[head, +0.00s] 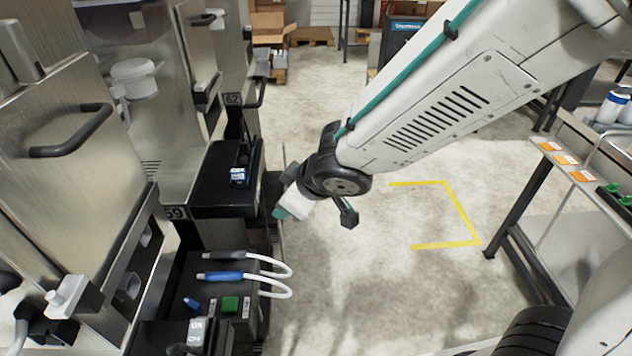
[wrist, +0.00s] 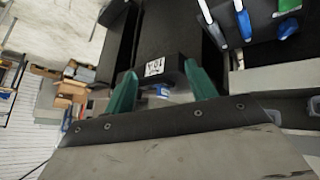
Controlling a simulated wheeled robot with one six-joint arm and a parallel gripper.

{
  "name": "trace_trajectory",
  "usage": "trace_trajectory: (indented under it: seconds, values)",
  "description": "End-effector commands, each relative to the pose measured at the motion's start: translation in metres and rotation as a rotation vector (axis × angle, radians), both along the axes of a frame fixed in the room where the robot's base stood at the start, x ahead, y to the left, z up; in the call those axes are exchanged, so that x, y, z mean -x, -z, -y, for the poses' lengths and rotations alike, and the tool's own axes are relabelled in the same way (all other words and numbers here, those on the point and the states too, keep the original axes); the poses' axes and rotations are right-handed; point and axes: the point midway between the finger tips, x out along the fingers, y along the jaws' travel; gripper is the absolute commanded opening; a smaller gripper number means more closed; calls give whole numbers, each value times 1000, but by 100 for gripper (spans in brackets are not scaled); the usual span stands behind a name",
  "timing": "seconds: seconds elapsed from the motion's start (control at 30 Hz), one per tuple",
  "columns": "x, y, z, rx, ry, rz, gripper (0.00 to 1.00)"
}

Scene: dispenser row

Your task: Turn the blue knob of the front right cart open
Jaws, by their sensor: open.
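A small blue knob-like piece (head: 190,303) sits on the near black console beside a green button (head: 230,304). A blue piece (wrist: 288,28) also shows top right in the wrist view. My gripper (head: 279,212) hangs just right of the farther black console, with its fingers partly hidden in the head view. In the wrist view its two green fingers (wrist: 161,88) are apart and empty. A black block with a white label (wrist: 155,66) and a small blue patch (wrist: 162,91) show between and beyond them. I cannot tell which cart is meant.
The farther black console (head: 213,190) carries a small blue-and-white piece (head: 238,177). Two white hoses (head: 280,268) loop out from the near console. Metal dispensers (head: 60,150) line the left. A table (head: 560,165) stands right. The floor between is clear.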

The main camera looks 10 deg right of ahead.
Motion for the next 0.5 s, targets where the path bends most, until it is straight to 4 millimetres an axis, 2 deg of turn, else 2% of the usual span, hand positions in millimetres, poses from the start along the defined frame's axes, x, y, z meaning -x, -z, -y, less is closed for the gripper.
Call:
trace_trajectory:
  seconds: [0.2,0.5]
  values:
    - [-7,-15,33,32,107,0,56]
    - [-8,-22,50,52,162,-6,56]
